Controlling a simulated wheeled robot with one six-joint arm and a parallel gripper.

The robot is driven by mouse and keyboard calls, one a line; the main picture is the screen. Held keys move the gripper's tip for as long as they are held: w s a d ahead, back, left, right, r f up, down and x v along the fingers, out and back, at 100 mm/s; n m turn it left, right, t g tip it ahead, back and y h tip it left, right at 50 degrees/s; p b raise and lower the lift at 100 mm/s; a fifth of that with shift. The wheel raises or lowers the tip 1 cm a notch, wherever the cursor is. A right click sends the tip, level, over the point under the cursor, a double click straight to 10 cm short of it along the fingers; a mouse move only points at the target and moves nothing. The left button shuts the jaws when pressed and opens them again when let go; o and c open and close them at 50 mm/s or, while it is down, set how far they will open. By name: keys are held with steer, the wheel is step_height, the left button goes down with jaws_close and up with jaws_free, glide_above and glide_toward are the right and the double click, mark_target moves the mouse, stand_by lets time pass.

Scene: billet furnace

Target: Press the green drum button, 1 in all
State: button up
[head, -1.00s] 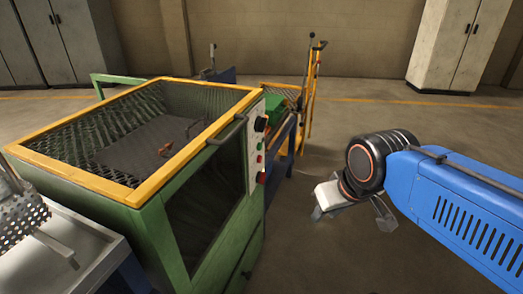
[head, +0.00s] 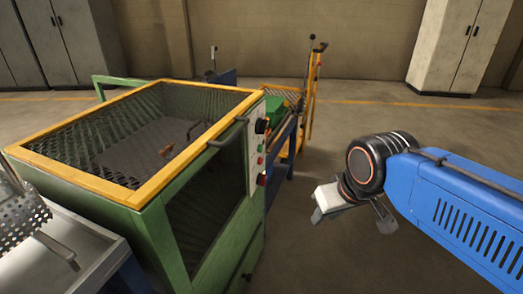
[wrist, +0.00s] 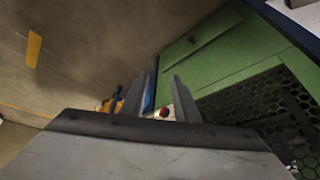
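The green drum button (head: 261,148) is a small spot on the pale control panel (head: 253,180) at the right side of the green drum machine (head: 150,225). A black knob (head: 261,127) sits above it and red buttons sit below it. My gripper (head: 352,222) is right of the panel, apart from it, with its fingers spread and nothing between them. In the wrist view, my gripper (wrist: 160,98) points toward the panel, and a red button (wrist: 164,112) shows beyond the gap between the fingers. I cannot make out the green button there.
The machine has a yellow-framed mesh top (head: 130,198) and a dark handle (head: 227,133) near the panel. A metal tray (head: 85,245) with a perforated basket (head: 20,225) stands at left. A yellow lever stand (head: 311,95) is behind. The floor around my gripper is clear.

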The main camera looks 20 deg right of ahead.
steer(key=shift+c, duration=0.3)
jaws_close()
